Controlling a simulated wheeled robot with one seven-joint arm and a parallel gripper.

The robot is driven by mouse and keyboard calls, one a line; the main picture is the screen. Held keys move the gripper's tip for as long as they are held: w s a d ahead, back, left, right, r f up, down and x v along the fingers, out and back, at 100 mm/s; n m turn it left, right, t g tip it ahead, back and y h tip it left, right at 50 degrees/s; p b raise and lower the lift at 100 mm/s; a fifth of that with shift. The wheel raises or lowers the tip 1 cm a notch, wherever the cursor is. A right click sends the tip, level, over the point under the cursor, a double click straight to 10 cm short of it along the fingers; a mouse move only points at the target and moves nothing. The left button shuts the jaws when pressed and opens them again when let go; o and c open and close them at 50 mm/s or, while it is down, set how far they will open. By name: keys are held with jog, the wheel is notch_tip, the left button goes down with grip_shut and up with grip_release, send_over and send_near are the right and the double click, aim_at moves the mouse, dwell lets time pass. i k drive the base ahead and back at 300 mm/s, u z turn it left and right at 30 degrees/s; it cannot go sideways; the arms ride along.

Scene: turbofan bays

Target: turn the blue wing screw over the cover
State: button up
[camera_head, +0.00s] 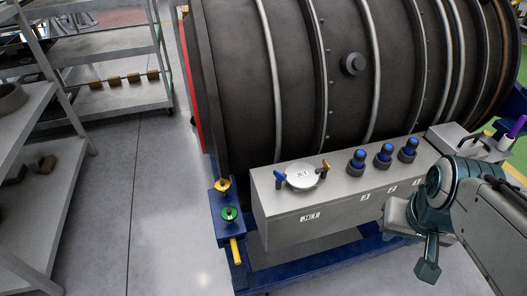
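A small blue wing screw (280,175) stands at the cover's left edge. An orange wing screw (325,167) stands at its right edge. The wings' exact angles are too small to read. My gripper (428,271) is at the lower right, hanging low in front of the box's right part, well apart from the cover and both screws. Whether its fingers are open or shut is not clear, and I see nothing held in it.
Several blue-topped knobs (384,156) stand on the box right of the cover. The dark engine casing (300,80) rises behind it. Grey shelves (40,150) stand far left; floor between is clear.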

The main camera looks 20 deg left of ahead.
aim_at(280, 177)
jog(key=u, duration=0.65)
jog(key=i, duration=0.4)
jog(key=u, duration=0.45)
